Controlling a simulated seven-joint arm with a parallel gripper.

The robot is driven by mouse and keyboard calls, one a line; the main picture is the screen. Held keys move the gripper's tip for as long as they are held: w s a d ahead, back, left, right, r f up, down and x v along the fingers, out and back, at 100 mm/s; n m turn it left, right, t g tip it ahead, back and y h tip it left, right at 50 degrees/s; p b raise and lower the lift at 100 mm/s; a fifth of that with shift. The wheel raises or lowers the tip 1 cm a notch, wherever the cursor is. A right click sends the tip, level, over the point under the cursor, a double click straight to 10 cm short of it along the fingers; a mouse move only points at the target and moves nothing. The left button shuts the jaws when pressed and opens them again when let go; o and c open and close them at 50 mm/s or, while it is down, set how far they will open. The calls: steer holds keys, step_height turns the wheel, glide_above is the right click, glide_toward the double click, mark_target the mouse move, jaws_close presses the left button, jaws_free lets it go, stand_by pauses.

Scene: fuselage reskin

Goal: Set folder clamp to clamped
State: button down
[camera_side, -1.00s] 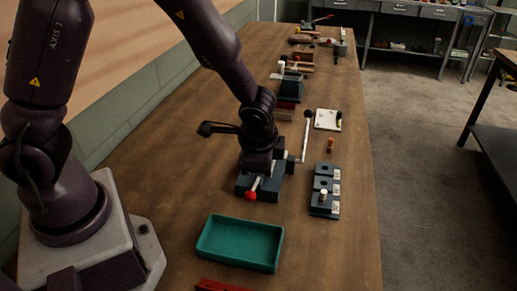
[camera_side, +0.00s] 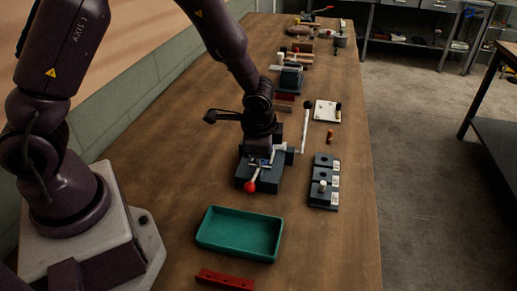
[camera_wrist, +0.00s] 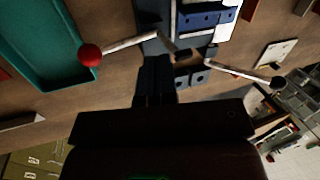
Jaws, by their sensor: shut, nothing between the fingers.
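A dark blue-grey fixture (camera_side: 259,176), which looks like the folder clamp, sits on the bench. A pale lever with a red ball (camera_side: 250,187) extends toward the near side of it. The red ball (camera_wrist: 90,55) and its lever also show in the wrist view, left of my fingers. A second pale lever with a black knob (camera_side: 307,105) stands at the fixture's right side; its knob (camera_wrist: 278,83) is at right in the wrist view. My gripper (camera_wrist: 156,65) is shut and empty, close over the fixture. The side view cannot tell whether the fingers touch it.
A green tray (camera_side: 240,254) and a red bar (camera_side: 224,280) lie nearer. A dark block with a white peg (camera_side: 321,187), a small orange-red piece (camera_side: 330,136) and a white plate (camera_side: 326,111) lie to the right. Several tools stand farther back. Bare bench lies left of the fixture.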

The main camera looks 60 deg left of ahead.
steer(key=shift+w+a+r+g+h, duration=0.1)
steer(key=shift+w+a+g+h, duration=0.2)
steer(key=shift+g, duration=0.1)
steer(key=shift+w+a+g+h, duration=0.8)
steer(key=shift+g+h, duration=0.2)
steer(key=shift+h, duration=0.1)
steer(key=shift+w+a+f+g+h, duration=0.2)
steer(key=shift+w+a+g+h, duration=0.45)
steer(key=shift+g+h, duration=0.3)
steer(key=shift+w+a+f+g+h, duration=0.45)
steer(key=shift+w+a+g+h, duration=0.15)
steer(key=shift+g+h, duration=0.3)
steer(key=shift+w+a+f+g+h, duration=0.3)
steer(key=shift+f+g+h, duration=0.1)
steer(key=shift+g+h, duration=0.3)
steer(key=shift+w+a+f, duration=0.4)
steer(key=shift+f, duration=0.05)
steer(key=shift+w+a+f, duration=0.15)
steer(key=shift+f, duration=0.2)
steer(key=shift+w+a+f, duration=0.15)
steer(key=shift+f, duration=0.2)
